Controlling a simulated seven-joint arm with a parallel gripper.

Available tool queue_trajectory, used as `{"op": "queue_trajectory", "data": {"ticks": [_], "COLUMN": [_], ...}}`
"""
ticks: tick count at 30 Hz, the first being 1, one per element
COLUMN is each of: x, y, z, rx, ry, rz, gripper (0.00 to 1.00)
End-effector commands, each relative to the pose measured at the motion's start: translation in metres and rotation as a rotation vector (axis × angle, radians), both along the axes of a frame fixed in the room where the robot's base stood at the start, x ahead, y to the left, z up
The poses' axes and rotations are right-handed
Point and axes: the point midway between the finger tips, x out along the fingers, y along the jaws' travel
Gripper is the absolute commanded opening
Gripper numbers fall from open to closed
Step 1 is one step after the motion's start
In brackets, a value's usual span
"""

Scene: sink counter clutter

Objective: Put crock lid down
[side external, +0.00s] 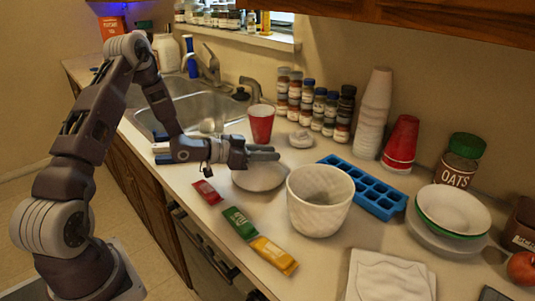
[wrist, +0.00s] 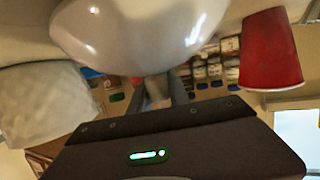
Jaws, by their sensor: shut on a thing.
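The crock lid is a glossy pale disc (side external: 260,178) in the side view, just below my fingers and left of the crock. My gripper (side external: 265,153) is shut on the lid. In the wrist view the lid (wrist: 140,30) fills the top middle, and my fingers (wrist: 165,88) meet its edge; the grasp point is partly hidden. The side view does not show clearly whether the lid touches the counter. The white textured crock (side external: 318,222) stands open and upright to the right; it also shows in the wrist view (wrist: 45,105).
A red cup (side external: 261,126) and a small pale item (side external: 300,139) stand behind the lid. Red, green and yellow packets (side external: 240,222) lie in front. A blue ice tray (side external: 378,203) is right of the crock. The sink (side external: 200,108) is behind left.

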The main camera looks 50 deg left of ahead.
Motion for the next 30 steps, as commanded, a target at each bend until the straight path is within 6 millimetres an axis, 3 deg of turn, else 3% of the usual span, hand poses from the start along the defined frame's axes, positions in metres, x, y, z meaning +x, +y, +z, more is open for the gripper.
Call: {"op": "queue_trajectory", "data": {"ticks": [4, 5, 8, 19, 30], "x": [0.0, 0.0, 0.0, -0.005, -0.089], "y": [0.0, 0.0, 0.0, 0.002, 0.031], "z": [-0.002, -0.002, -0.002, 0.002, 0.029], "rx": [0.0, 0.0, 0.0, 0.0, 0.0], "ry": [-0.001, 0.0, 0.0, 0.002, 0.001], "rz": [0.0, 0.0, 0.0, 0.001, 0.005], "gripper": [0.0, 0.26, 0.44, 0.44, 0.44]}}
